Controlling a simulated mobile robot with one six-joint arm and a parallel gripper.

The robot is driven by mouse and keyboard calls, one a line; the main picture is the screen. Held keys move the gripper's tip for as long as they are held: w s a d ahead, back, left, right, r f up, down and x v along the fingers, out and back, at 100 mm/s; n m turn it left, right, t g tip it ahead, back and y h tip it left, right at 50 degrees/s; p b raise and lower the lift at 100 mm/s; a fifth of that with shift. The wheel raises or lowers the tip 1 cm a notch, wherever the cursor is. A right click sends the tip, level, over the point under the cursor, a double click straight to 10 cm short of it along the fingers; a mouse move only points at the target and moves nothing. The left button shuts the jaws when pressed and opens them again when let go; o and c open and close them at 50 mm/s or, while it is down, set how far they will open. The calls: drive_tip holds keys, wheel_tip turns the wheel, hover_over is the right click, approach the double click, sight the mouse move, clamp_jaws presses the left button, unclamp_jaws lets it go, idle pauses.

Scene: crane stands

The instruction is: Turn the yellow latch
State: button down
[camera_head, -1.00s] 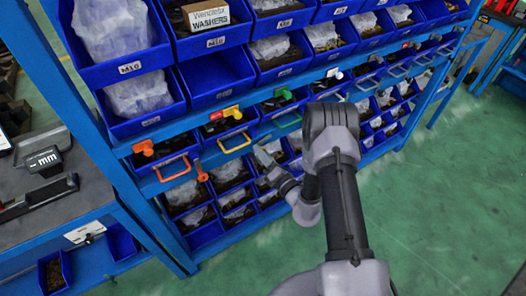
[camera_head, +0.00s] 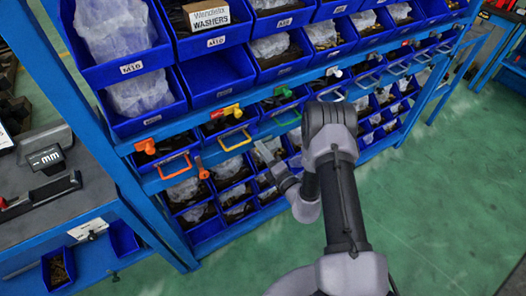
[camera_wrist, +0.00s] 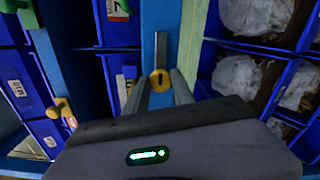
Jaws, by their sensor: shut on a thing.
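In the wrist view the yellow latch (camera_wrist: 160,80) shows as a round yellow piece with a dark slot, on a blue rail (camera_wrist: 146,40). My gripper (camera_wrist: 161,82) has one finger on each side of it, closed around it. In the head view my gripper (camera_head: 264,150) is at the rack's lower rail, just below and right of a yellow handle (camera_head: 236,140); the latch between the fingers is hidden there. A separate yellow tab (camera_head: 226,112) sits above that handle.
Blue bins (camera_head: 215,75) of parts fill the rack above and below the rail. An orange latch (camera_head: 202,168) and an orange handle (camera_head: 174,166) are to the left, a green tab (camera_head: 283,92) to the right. A grey workbench (camera_head: 60,200) stands at left. Green floor is clear at right.

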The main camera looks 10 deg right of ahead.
drive_tip(key=c, duration=1.1)
unclamp_jaws()
drive_tip(key=shift+o, duration=0.2)
drive_tip(key=p+v, duration=0.3)
drive_tip(key=v, duration=1.4)
drive_tip(key=shift+s, duration=0.25)
